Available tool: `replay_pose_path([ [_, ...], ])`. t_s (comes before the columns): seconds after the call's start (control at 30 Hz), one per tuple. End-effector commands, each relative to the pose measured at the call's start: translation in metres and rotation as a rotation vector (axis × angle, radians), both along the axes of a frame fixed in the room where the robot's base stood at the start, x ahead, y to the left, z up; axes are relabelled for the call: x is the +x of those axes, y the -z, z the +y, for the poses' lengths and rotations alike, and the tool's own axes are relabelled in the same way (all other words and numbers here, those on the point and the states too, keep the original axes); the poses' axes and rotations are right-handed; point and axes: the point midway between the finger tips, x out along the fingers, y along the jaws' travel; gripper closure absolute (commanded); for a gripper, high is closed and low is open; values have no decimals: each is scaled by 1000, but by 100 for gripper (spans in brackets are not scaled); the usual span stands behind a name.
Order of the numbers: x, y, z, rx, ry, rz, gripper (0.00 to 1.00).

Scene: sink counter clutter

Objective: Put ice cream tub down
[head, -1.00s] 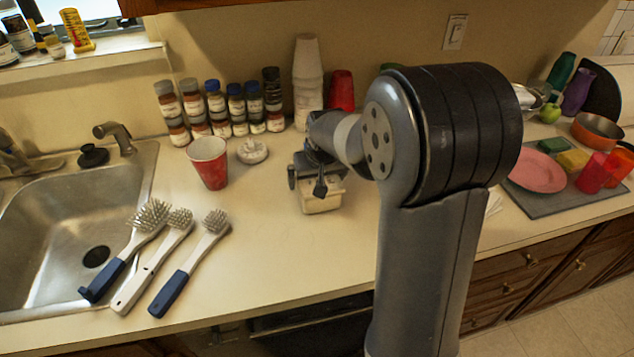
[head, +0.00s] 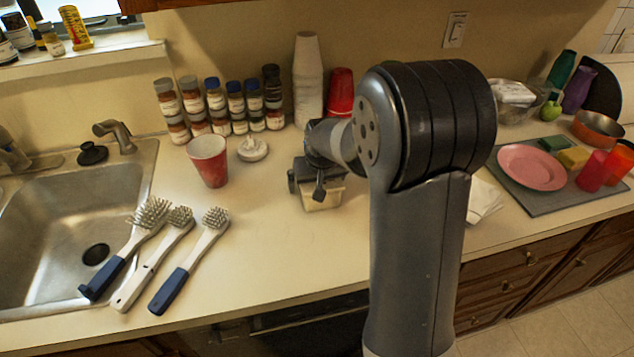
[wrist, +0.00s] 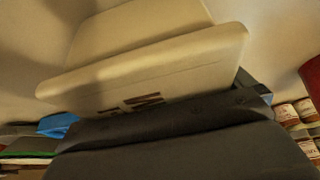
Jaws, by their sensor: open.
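The ice cream tub (head: 322,196) is a small cream-coloured box on the counter, in the middle of the head view. My gripper (head: 316,180) is at the tub, its dark body covering much of the tub's upper part. In the wrist view the tub (wrist: 150,65) fills the upper middle, with its lid rim and some dark lettering showing. Whether the fingers still touch the tub cannot be told.
A red cup (head: 208,160) and a small white dish (head: 252,149) stand to the left. Spice jars (head: 218,105), stacked white cups (head: 308,80) and a red cup stack (head: 340,95) line the wall. Brushes (head: 190,262) lie near the sink (head: 60,215).

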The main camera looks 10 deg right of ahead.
Motion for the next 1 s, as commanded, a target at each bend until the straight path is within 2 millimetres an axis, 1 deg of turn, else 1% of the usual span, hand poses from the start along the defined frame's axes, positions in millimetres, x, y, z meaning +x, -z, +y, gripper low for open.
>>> replay_pose_path([
  [0.27,0,0,0,0,0,0,1],
  [0.9,1,-1,0,0,0,-3,53],
  [0.93,1,-1,0,0,0,-3,56],
  [1.0,1,-1,0,0,0,-3,56],
])
